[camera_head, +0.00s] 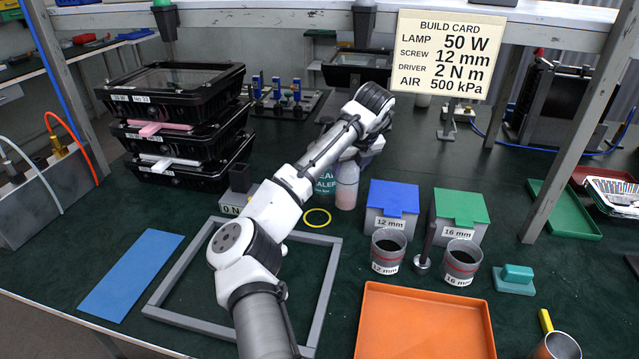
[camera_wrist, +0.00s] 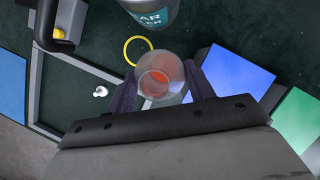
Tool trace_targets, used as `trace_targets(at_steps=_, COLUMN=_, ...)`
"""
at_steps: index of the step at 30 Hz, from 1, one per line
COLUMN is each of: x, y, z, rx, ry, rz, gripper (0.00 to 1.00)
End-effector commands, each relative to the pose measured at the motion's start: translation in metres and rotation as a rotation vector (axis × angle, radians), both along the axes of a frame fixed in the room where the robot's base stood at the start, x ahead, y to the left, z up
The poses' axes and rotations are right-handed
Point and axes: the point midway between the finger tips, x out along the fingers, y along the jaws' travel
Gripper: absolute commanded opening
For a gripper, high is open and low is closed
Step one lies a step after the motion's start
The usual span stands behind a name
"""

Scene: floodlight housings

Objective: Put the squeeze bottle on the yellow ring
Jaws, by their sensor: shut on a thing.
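The squeeze bottle (camera_head: 347,188) is translucent with pinkish-red contents and looks upright. My gripper (camera_wrist: 160,92) is shut on it, one dark finger on each side, and I see the bottle (camera_wrist: 161,72) from above in the wrist view. I cannot tell whether its base touches the bench. The yellow ring (camera_head: 317,218) lies flat on the green bench, left of and nearer than the bottle in the head view. In the wrist view the ring (camera_wrist: 127,42) is just up and left of the bottle, and it looks empty. In the head view my arm hides most of the gripper.
A teal sealer tub (camera_head: 326,184) stands close beside the bottle, on its left. A grey frame (camera_head: 327,290) lies in front of the ring. Blue-lidded (camera_head: 394,197) and green-lidded (camera_head: 461,206) boxes stand to the right, with two screw cups before them. An orange tray (camera_head: 425,325) is nearer.

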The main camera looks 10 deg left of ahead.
Motion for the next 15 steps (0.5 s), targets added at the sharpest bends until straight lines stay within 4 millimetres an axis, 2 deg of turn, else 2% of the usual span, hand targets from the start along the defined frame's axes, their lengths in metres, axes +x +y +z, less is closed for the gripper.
trace_targets(at_steps=6, x=0.0, y=0.0, z=-0.049, rx=-0.001, ry=0.0, rz=-0.001, gripper=0.0)
trace_targets(at_steps=10, x=0.0, y=0.025, z=-0.046, rx=0.0, ry=-0.004, rz=0.003, gripper=0.0)
trace_targets(at_steps=15, x=0.0, y=0.039, z=-0.047, rx=0.0, ry=-0.003, rz=-0.001, gripper=0.0)
